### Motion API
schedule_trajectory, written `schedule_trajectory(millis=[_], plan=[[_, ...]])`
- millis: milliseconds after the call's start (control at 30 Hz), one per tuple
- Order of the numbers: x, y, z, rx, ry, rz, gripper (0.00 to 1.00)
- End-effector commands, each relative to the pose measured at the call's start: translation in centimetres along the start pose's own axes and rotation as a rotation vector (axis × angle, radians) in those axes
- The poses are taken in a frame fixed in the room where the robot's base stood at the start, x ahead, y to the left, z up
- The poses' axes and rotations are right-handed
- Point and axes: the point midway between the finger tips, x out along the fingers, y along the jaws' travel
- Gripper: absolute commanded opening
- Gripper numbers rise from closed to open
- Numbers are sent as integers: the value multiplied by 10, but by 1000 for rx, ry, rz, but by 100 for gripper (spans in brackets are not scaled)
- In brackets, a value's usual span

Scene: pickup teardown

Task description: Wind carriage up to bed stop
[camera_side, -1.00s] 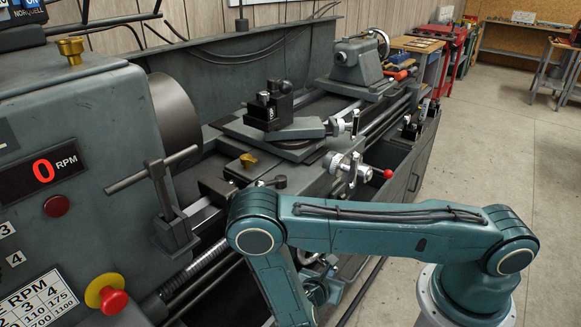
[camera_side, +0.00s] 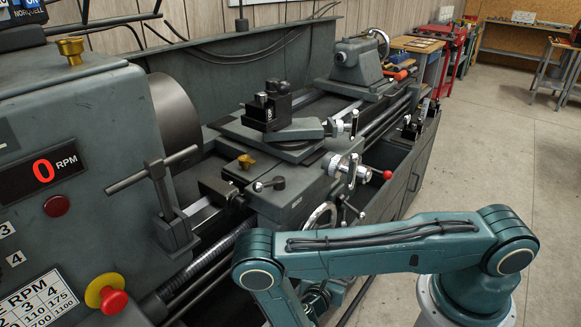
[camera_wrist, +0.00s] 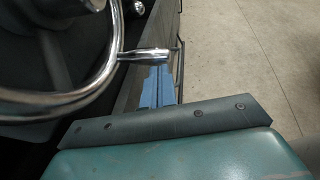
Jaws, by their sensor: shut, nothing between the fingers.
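The lathe carriage (camera_side: 288,192) sits on the bed, right of the chuck in the side view. Its chrome handwheel (camera_side: 322,214) is partly hidden by my arm. In the wrist view the handwheel rim (camera_wrist: 105,70) fills the upper left, with its crank handle (camera_wrist: 146,55) pointing right. My gripper's blue fingers (camera_wrist: 157,74) are together and empty, their tips just below the handle; I cannot tell if they touch it. In the side view the gripper is mostly hidden behind my arm. A dark block (camera_side: 177,232) on the bed near the chuck may be the bed stop; I cannot tell.
The chuck (camera_side: 176,112) and headstock (camera_side: 85,130) are at left, with a T-handled bar (camera_side: 150,170) in front. The tool post (camera_side: 268,108) stands above the carriage, and a red-knobbed lever (camera_side: 386,175) sticks out right. The floor (camera_side: 500,150) at right is open.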

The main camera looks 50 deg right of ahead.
Motion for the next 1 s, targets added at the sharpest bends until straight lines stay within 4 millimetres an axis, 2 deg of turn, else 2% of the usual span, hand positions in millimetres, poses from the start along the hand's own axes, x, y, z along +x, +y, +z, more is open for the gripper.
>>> schedule_trajectory(millis=[267,600,1000], plan=[[25,-6,2,-1,2,-4,0],[51,-12,14,-1,1,-4,0],[69,-17,30,-1,1,-1,0]])
